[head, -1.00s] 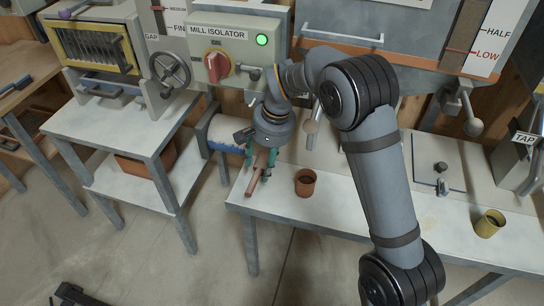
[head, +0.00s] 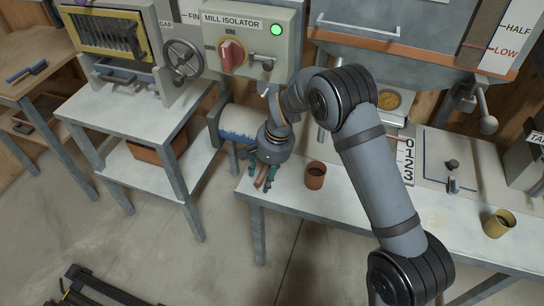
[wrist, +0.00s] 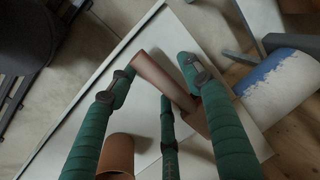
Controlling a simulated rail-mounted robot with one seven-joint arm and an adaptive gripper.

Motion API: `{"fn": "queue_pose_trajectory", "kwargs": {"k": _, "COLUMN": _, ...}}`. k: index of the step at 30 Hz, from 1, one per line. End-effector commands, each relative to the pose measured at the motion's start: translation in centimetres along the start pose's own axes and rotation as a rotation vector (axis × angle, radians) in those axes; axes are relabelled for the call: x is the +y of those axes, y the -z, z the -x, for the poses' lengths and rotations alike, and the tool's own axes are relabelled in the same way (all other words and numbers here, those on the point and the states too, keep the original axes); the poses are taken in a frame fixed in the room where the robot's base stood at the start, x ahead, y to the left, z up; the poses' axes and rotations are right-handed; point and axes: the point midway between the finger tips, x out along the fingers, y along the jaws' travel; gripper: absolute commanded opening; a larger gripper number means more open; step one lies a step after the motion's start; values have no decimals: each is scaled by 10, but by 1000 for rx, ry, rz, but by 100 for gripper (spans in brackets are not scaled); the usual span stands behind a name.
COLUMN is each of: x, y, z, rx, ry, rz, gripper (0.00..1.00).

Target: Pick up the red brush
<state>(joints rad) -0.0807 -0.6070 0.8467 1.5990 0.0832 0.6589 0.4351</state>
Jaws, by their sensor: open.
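The red brush (head: 262,177) lies near the front left corner of the white bench. In the wrist view its reddish-brown handle (wrist: 158,76) runs diagonally, ending in a wider brownish part (wrist: 201,116) that the fingers partly hide. My gripper (head: 264,174) points down at the brush with its green-wrapped fingers spread. In the wrist view my open gripper (wrist: 159,86) has fingers on both sides of the handle and a third finger below it. I cannot tell whether any finger touches the brush.
A brown cup (head: 315,175) stands close to the right of my gripper, also low in the wrist view (wrist: 116,154). A blue-and-white cylinder (head: 238,124) is just behind. A yellow cup (head: 498,223) stands far right. The bench front edge is close.

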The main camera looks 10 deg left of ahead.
Motion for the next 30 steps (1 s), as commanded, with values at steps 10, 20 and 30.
{"fn": "queue_pose_trajectory", "kwargs": {"k": 10, "x": 0, "y": 0, "z": 0, "rx": 0, "ry": 0, "rz": 0, "gripper": 35}}
{"fn": "queue_pose_trajectory", "kwargs": {"k": 20, "x": 0, "y": 0, "z": 1, "rx": 0, "ry": 0, "rz": 0, "gripper": 16}}
{"fn": "queue_pose_trajectory", "kwargs": {"k": 30, "x": 0, "y": 0, "z": 1, "rx": 1, "ry": 1, "rz": 1, "gripper": 1}}
